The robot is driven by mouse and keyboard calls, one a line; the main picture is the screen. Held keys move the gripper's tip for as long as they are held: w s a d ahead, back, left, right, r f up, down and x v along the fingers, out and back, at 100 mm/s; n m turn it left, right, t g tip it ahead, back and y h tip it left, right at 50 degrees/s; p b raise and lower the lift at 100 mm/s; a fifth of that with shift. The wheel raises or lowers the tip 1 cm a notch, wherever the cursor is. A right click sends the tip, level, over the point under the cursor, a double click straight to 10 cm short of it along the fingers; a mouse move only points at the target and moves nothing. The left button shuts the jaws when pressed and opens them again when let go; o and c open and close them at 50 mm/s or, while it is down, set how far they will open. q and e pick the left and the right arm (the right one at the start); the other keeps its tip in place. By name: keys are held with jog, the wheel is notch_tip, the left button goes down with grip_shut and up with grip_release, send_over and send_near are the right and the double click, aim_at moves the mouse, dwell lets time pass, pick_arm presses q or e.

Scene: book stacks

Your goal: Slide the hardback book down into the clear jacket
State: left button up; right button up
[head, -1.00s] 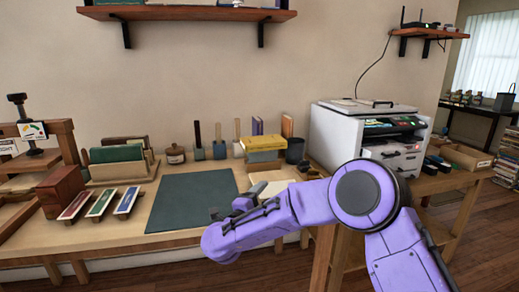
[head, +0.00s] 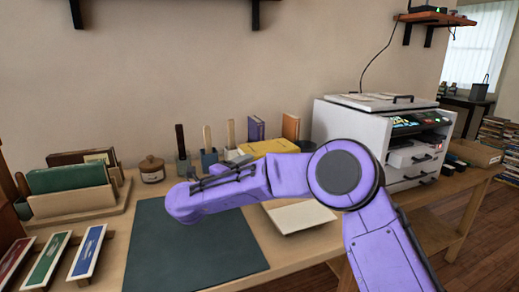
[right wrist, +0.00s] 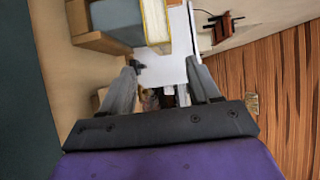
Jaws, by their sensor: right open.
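My right gripper (right wrist: 162,68) is open and empty in the right wrist view, its two fingers spread in front of a white flat surface (right wrist: 165,65). In the head view my purple right arm crosses the workbench, and its fingers cannot be made out clearly. A thick yellow-covered book (head: 268,147) lies behind the arm, partly hidden; a yellow-edged book (right wrist: 155,20) shows above the fingers in the wrist view. A pale flat piece (head: 300,217) lies right of the mat. I cannot tell which book is the hardback, and no clear jacket can be made out. My left gripper is out of view.
A dark green mat (head: 190,250) covers the middle of the bench. A wooden holder with green books (head: 68,178) and colored strips (head: 88,252) stand at left. Pots with tools stand at the back. A white printer (head: 375,135) stands at right.

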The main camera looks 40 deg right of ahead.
aim_at(268, 151)
jog(key=s+x, duration=0.1)
jog(key=x, duration=0.8)
jog(key=shift+w+d+b, duration=0.15)
jog(key=shift+d+b, duration=0.15)
jog(key=shift+d, duration=0.15)
jog(key=shift+a+r, duration=0.1)
jog(key=shift+a, duration=0.05)
jog(key=shift+c, duration=0.6)
grip_shut()
